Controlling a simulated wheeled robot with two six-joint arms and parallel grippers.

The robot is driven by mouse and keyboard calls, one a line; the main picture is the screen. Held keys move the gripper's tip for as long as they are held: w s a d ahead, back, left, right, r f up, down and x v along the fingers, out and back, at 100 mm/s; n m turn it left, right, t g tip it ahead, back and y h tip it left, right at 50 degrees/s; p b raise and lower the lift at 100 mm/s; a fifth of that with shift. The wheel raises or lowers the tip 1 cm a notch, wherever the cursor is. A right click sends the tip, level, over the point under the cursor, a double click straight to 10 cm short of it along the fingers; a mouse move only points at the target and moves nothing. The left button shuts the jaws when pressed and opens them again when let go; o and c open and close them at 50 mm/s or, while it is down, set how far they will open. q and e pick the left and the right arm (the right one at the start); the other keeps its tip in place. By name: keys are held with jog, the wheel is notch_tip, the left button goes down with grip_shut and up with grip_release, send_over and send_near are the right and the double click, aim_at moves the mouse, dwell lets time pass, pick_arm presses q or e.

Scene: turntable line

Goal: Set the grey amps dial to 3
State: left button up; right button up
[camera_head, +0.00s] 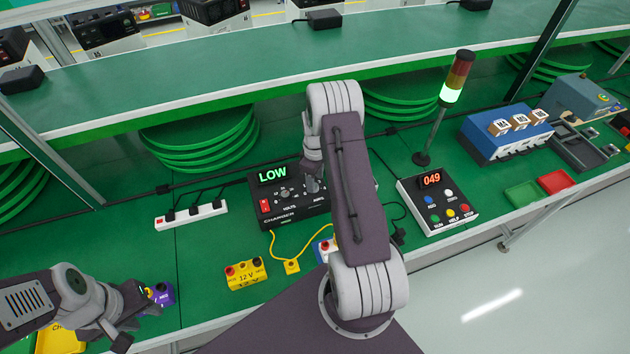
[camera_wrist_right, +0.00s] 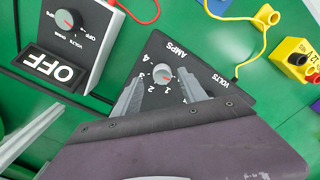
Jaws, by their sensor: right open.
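The black charger (camera_head: 262,190) stands mid-bench in the head view, its display reading LOW. In the right wrist view the charger panel (camera_wrist_right: 208,78) appears upside down. In the head view my right gripper (camera_head: 313,180) and arm hide part of the charger. My left gripper (camera_head: 135,300) is beside a purple block (camera_head: 160,293).
A white meter (camera_wrist_right: 97,60) with an OFF display and its own dial sits close to the charger in the wrist view. A yellow 12 V block (camera_head: 246,274), yellow cable, white power strip (camera_head: 190,215) and button box (camera_head: 438,203) stand around the charger.

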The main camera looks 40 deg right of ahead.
jog(key=shift+a+f, duration=0.25)
jog(key=shift+f, duration=0.75)
pick_arm(q)
jog(key=shift+a+r, duration=0.2)
pick_arm(e)
jog(key=shift+d, duration=0.1)
grip_shut()
